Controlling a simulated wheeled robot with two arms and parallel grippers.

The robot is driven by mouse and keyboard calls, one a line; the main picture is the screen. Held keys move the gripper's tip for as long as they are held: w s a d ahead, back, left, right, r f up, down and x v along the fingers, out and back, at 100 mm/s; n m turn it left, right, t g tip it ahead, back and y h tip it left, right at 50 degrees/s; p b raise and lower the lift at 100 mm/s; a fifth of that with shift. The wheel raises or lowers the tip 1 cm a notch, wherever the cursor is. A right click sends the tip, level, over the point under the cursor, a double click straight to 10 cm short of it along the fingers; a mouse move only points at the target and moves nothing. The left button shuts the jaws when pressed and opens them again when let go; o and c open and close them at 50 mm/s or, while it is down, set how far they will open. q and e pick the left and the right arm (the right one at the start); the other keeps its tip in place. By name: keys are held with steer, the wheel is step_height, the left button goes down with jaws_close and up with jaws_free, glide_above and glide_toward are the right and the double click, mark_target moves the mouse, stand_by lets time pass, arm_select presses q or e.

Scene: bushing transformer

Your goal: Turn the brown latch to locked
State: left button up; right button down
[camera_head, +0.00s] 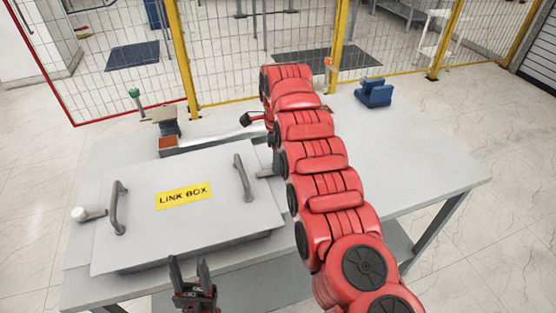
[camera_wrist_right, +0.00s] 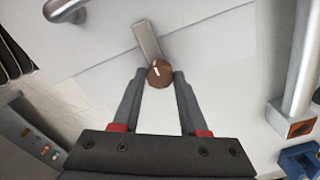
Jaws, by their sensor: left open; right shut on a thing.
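The grey link box lid (camera_head: 205,225) lies on the table with a yellow LINK BOX label. The brown latch (camera_wrist_right: 159,74) has a round brown knob with a white mark and a grey bar (camera_wrist_right: 147,42) pointing up in the right wrist view, over the lid's edge line. My right gripper (camera_wrist_right: 158,76) is shut on the brown knob, a fingertip on either side. In the head view my red right arm hides this gripper and the knob; a short grey bar (camera_head: 266,172) shows beside the arm. My left gripper (camera_head: 190,265) is open and empty, before the box's front edge.
Two curved handles (camera_head: 244,178) stand on the lid. A white-knobbed latch (camera_head: 80,213) is at the box's left side. A blue block (camera_head: 374,92) sits at the table's back right. The table's right part (camera_head: 430,165) is clear. A yellow-post mesh fence stands behind.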

steer(key=shift+c, duration=2.2)
jaws_free()
step_height(320, 180, up, 5)
steer(key=shift+p, duration=0.9)
step_height(320, 180, up, 12)
steer(key=p, duration=1.2)
steer(key=shift+r, duration=0.2)
